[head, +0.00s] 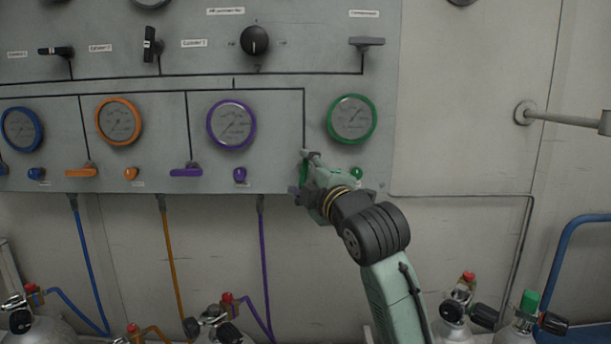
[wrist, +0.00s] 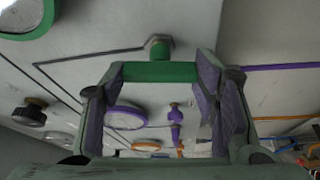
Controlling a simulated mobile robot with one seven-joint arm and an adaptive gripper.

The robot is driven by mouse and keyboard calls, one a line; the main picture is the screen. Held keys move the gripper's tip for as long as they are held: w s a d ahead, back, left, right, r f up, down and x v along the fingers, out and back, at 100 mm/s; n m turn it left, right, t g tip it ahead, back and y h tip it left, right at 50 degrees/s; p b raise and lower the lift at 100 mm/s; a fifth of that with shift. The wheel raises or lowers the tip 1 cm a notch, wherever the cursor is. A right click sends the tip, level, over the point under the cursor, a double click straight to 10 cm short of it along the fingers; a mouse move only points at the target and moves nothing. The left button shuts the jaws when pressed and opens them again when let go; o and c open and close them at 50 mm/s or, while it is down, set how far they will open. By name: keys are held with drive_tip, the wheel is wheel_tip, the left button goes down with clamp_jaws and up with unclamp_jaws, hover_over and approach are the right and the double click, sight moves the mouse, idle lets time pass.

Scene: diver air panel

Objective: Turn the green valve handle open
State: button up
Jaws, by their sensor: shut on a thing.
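The green valve handle (head: 304,171) is at the lower right of the grey panel, below the green-rimmed gauge (head: 352,119). It looks upright, roughly in line with the black line that runs down to it, and is partly hidden by my gripper (head: 305,176). In the wrist view the green handle (wrist: 160,72) is a bar in front of a hex fitting, spanning the space between the purple-grey finger pads. My gripper (wrist: 162,84) is shut on it, one pad at each end of the bar.
The purple valve handle (head: 186,170) and orange valve handle (head: 81,172) lie level to the left. A purple knob (head: 240,175) and a small green knob (head: 356,173) flank my gripper. Hoses and cylinders stand below the panel. A wall-mounted rod (head: 565,118) juts in at right.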

drive_tip(key=o, duration=1.2)
drive_tip(key=shift+c, duration=0.2)
drive_tip(key=shift+s, duration=0.1)
drive_tip(key=v, duration=1.1)
drive_tip(key=shift+s+d, duration=0.2)
drive_tip(key=shift+s, duration=0.15)
drive_tip(key=shift+f, duration=0.15)
